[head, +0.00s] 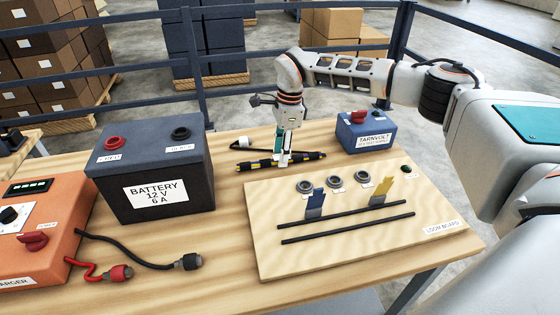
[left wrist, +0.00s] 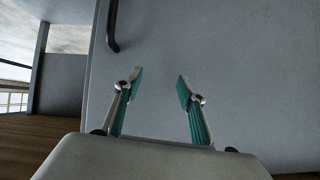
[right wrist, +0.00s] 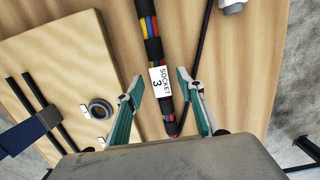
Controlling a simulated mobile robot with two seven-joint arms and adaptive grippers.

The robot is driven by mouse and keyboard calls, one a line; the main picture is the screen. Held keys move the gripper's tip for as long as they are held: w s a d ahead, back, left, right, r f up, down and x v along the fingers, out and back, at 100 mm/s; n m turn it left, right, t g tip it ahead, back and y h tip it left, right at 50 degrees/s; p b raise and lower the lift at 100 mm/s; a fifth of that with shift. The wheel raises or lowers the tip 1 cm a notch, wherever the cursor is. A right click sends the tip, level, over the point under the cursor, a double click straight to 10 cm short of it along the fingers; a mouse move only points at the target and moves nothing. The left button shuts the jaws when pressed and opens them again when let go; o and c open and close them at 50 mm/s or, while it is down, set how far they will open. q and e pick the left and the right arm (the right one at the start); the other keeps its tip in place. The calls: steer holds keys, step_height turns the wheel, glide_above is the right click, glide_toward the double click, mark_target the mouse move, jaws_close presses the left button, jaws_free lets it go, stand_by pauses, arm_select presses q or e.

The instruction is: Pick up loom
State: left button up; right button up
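The loom (head: 262,164) is a black-wrapped bundle of red, yellow and blue wires, lying on the wooden table behind the loom board (head: 285,258). In the right wrist view the loom (right wrist: 149,28) runs between my fingers and carries a white tag reading SOCKET 3 (right wrist: 161,82). My right gripper (head: 284,161) points down over the loom; in the right wrist view it is open (right wrist: 158,92), with gaps on both sides of the loom. My left gripper (left wrist: 158,80) is open and empty before a plain grey surface; it is outside the head view.
The loom board holds several round sockets (head: 334,181), a blue clip (head: 315,205), a yellow clip (head: 382,190) and two black strips. A battery (head: 150,168) and orange charger (head: 40,235) stand left. A blue Tarnvolt box (head: 366,134) stands at the back right.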

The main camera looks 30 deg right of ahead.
steer(key=shift+f, duration=0.6)
jaws_close()
steer(key=shift+r, duration=0.15)
